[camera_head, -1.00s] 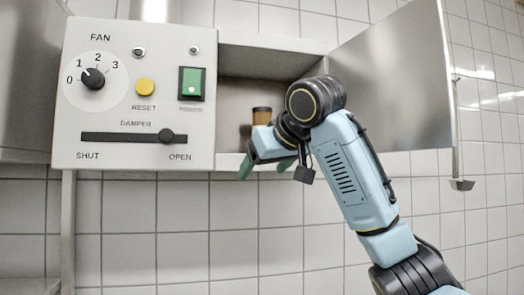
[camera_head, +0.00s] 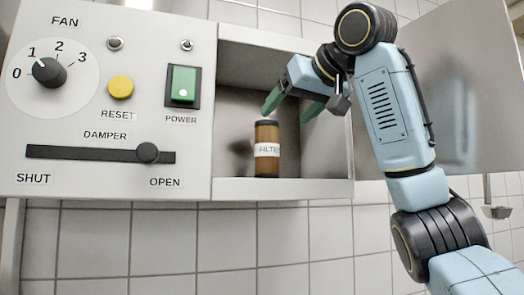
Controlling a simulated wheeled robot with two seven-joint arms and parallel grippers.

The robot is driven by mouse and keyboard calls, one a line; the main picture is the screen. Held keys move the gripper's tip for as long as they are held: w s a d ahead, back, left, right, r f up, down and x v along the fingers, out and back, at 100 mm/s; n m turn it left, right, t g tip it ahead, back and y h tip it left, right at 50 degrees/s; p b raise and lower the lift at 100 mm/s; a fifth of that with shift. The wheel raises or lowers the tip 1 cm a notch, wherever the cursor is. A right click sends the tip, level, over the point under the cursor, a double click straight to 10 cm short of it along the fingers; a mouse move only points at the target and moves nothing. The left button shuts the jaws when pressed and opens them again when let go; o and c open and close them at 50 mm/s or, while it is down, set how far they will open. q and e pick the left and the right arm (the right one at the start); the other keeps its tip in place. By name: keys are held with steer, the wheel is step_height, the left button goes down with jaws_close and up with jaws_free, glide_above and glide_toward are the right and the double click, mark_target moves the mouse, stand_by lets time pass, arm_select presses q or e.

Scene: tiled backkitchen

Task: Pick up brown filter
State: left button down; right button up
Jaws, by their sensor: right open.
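The brown filter (camera_head: 267,163) is a small upright cylinder with a dark cap and a white label. It stands in the open metal cabinet (camera_head: 320,187), near the middle of its floor. My right gripper (camera_head: 290,108) is open, with green fingertips, at the cabinet's opening. It shows above and to the right of the filter, its left fingertip just above the cap in the picture. The gap in depth is hard to judge, and nothing is between the fingers. My left gripper is not in view.
A control panel (camera_head: 100,190) with knob, buttons, green power switch and damper slider adjoins the cabinet's left side. The open cabinet door (camera_head: 465,110) stands out to the right, behind my arm. A ladle-like utensil (camera_head: 495,211) hangs at the right edge. White tiled wall lies below.

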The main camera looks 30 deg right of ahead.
mark_target(273, 129)
steer(key=p+x, duration=0.1)
steer(key=x, duration=0.3)
steer(key=shift+w+d, duration=0.1)
steer(key=shift+w, duration=0.15)
steer(key=shift+w+f, duration=0.2)
steer(key=shift+w, duration=0.15)
steer(key=shift+p+x, duration=0.85)
steer(key=shift+x, duration=0.35)
steer(key=x, duration=0.2)
steer(key=shift+w+d+r+p, duration=0.1)
steer(key=shift+w+d+p, duration=0.2)
steer(key=shift+p, duration=0.1)
steer(key=shift+w, duration=0.25)
steer(key=shift+s+a, duration=0.1)
steer(key=shift+c, duration=0.2)
steer(key=c, duration=0.7)
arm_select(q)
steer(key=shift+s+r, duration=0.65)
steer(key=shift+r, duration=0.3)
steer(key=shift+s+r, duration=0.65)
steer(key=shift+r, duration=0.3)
arm_select(e)
steer(key=c, duration=0.4)
